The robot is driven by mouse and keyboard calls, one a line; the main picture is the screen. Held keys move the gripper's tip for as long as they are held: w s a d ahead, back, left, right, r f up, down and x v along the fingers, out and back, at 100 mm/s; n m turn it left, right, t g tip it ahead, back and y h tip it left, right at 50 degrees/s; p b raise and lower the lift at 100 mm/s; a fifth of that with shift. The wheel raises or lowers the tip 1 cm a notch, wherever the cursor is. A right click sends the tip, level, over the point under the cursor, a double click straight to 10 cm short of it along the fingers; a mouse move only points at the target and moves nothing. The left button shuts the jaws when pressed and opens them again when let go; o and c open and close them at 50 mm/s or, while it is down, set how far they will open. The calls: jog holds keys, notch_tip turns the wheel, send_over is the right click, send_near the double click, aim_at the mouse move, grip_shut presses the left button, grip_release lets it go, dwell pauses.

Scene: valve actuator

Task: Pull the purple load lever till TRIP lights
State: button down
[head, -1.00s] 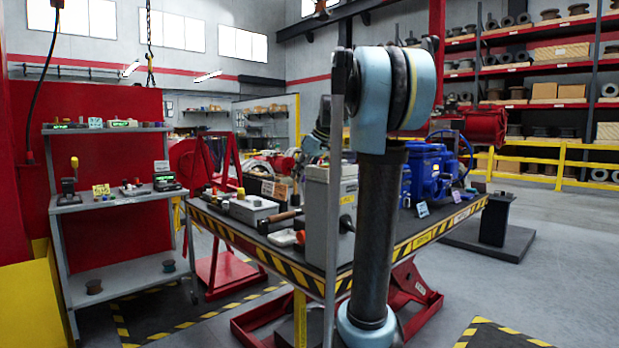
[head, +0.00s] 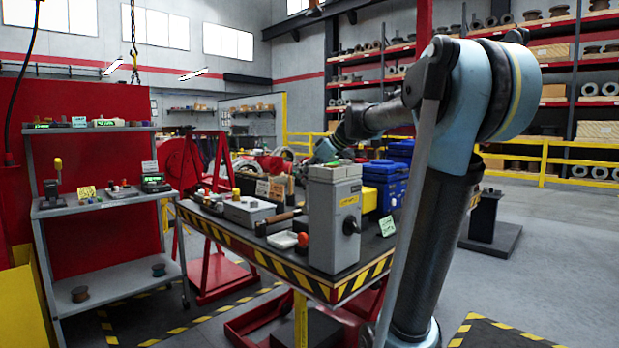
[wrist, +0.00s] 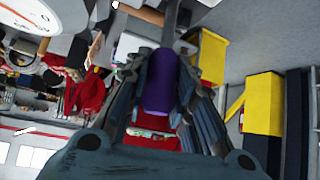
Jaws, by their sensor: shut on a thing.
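The purple load lever (wrist: 160,82) shows in the middle of the wrist view. My gripper (wrist: 163,98) has its two dark fingers on either side of the purple grip and is shut on it. A grey shaft runs from the purple grip toward the top of that view. In the head view my arm reaches back behind the tall grey box, and neither the lever nor my fingers can be made out there. I cannot see a TRIP light in either view.
The tall grey box (head: 334,220) stands at the near corner of the striped workbench (head: 285,272). A shelf cart (head: 109,206) is at left. Floor at right is mostly open, with a dark pedestal (head: 487,216).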

jog(key=c, duration=1.3)
grip_release()
jog(key=shift+c, duration=0.2)
jog(key=v, duration=1.2)
jog(key=shift+w+f, duration=0.1)
